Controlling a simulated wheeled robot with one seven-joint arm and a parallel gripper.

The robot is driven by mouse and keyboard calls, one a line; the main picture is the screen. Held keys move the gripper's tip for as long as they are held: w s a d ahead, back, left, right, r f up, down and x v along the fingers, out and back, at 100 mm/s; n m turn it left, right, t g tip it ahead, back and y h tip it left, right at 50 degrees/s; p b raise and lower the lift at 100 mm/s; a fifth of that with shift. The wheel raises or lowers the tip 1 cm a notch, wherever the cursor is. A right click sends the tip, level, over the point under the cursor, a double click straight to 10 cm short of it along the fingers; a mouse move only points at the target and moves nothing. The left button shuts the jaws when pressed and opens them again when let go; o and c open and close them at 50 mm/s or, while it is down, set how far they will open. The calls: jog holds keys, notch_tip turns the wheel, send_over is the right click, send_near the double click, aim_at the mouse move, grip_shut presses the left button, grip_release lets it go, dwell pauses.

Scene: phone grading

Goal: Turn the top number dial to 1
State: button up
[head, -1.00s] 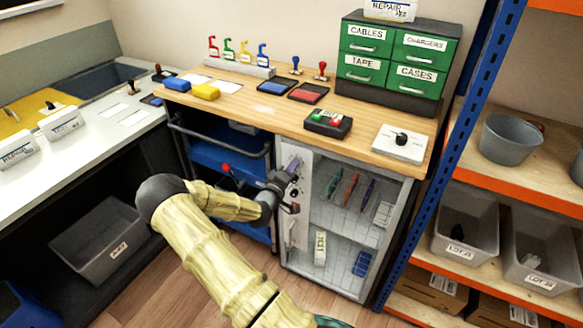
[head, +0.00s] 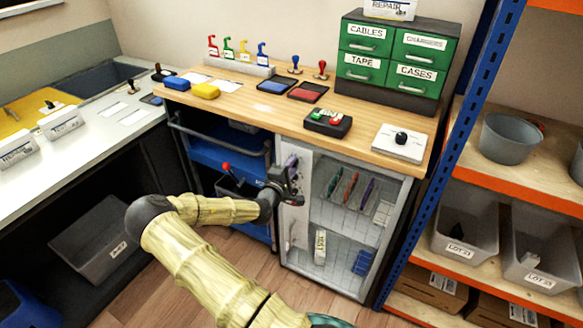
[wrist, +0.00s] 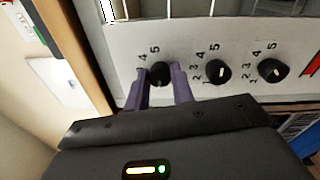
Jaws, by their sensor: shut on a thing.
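The top number dial (wrist: 160,73) is a round black knob on the pale control strip (head: 299,210) at the cabinet's left front. In the wrist view it is the leftmost of three knobs, nearest the wooden counter. My gripper (wrist: 161,86) has its two purple fingers on either side of this knob and is shut on it. The printed 4 and 5 show beside the knob; its other numbers are hidden by the fingers, and I cannot tell its setting. In the head view my gripper (head: 291,168) is at the strip's upper part and covers the knob.
The middle dial (wrist: 217,72) and the far dial (wrist: 273,69) sit close by on the strip. A red arrow mark is beyond them. The wooden counter (head: 240,97) overhangs above. The clear-fronted cabinet (head: 345,225) is to the right, and a blue cart (head: 213,160) is to the left.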

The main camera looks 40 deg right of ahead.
jog(key=o, duration=1)
jog(key=v, duration=1.7)
jog(key=shift+s+a+f, duration=0.1)
jog(key=shift+a+f, duration=0.05)
